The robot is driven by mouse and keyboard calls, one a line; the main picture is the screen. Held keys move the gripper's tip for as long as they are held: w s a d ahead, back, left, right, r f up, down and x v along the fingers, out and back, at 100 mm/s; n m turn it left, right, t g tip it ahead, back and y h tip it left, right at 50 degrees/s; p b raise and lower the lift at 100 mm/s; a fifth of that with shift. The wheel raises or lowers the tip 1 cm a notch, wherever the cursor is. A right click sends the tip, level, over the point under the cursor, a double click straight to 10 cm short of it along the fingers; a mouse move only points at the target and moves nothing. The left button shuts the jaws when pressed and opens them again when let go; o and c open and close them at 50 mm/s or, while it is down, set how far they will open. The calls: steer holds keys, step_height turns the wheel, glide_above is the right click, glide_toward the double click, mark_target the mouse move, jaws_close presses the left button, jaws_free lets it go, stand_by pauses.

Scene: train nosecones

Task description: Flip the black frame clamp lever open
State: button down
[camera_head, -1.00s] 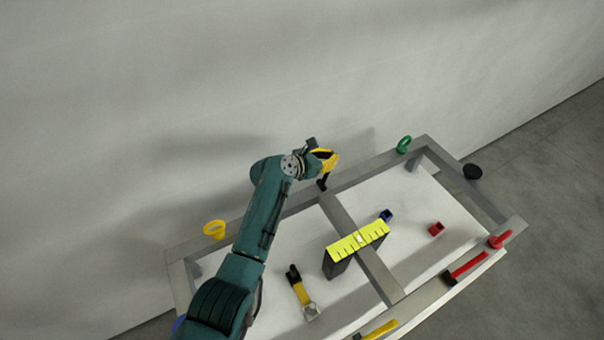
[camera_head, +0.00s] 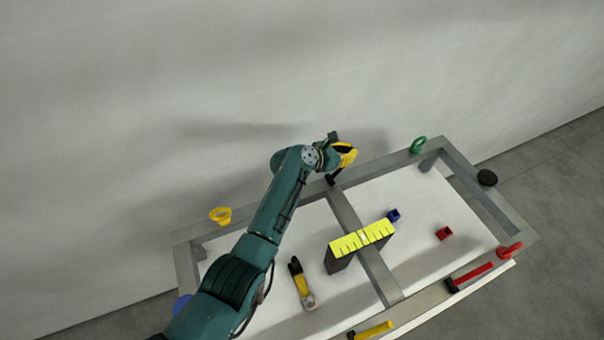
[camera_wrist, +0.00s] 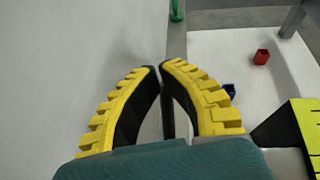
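My gripper (camera_head: 348,155) is at the back rail of the grey metal frame (camera_head: 380,164). A small black part, which looks like the black clamp lever (camera_head: 331,180), shows on that rail just below and left of the fingers. In the wrist view, the two yellow-and-black fingers of my gripper (camera_wrist: 160,67) curve inward with only a narrow gap between their tips. A dark upright bar, apparently the lever (camera_wrist: 167,115), shows between them. Whether the fingers press on it cannot be told. The lever's base is mostly hidden.
A yellow-topped block (camera_head: 362,239) sits by the middle crossbar. A red cup (camera_head: 444,233) lies inside the frame.

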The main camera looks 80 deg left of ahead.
step_height(320, 180, up, 13)
steer(key=s+d+p, duration=0.2)
steer(key=p, duration=0.4)
steer(key=shift+d, duration=0.25)
steer(key=shift+f, duration=0.1)
